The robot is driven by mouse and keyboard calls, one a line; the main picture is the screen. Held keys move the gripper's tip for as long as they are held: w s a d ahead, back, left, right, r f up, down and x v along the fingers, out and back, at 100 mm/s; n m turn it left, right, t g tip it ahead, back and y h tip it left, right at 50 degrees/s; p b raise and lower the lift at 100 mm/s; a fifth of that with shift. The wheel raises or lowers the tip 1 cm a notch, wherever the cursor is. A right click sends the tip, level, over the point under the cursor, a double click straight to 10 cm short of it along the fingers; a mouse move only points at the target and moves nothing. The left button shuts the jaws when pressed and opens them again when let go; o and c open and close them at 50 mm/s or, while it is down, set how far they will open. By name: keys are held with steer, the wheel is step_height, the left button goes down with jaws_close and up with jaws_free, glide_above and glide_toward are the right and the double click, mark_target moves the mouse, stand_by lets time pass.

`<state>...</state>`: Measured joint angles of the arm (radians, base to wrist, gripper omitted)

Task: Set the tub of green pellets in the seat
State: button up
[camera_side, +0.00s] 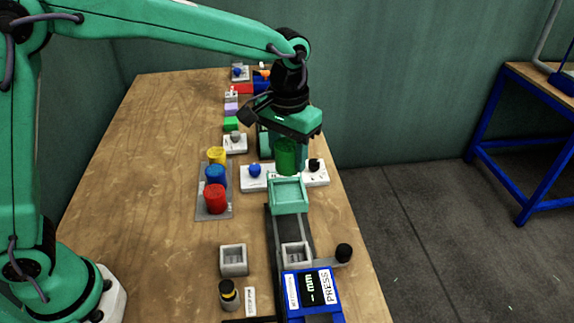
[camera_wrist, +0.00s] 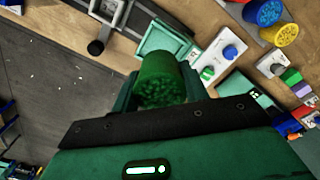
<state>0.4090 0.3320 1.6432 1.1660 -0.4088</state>
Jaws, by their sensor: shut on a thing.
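The tub of green pellets (camera_side: 286,158) is upright between the fingers of my gripper (camera_side: 285,146), which is shut on it. In the wrist view, the tub (camera_wrist: 160,80) shows its pellets, with a finger on each side. A teal square tray (camera_side: 289,208) with a raised rim lies just in front of the tub in the side view. It also shows past the tub in the wrist view (camera_wrist: 172,36). A grey square holder (camera_side: 295,266) sits on the dark rail by the blue press (camera_side: 312,296). Which of these is the seat, I cannot tell.
A grey rack (camera_side: 211,212) holds yellow, blue and red tubs to the left. White boxes carry a blue button (camera_side: 255,170) and a black knob (camera_side: 315,165). Another grey square holder (camera_side: 233,273) and a dark jar (camera_side: 228,294) stand left of the press. Bare table lies further left.

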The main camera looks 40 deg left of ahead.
steer(key=shift+f, duration=2.7)
steer(key=shift+f, duration=0.75)
steer(key=o, duration=1.1)
steer(key=shift+r, duration=0.1)
steer(key=shift+r, duration=3.8)
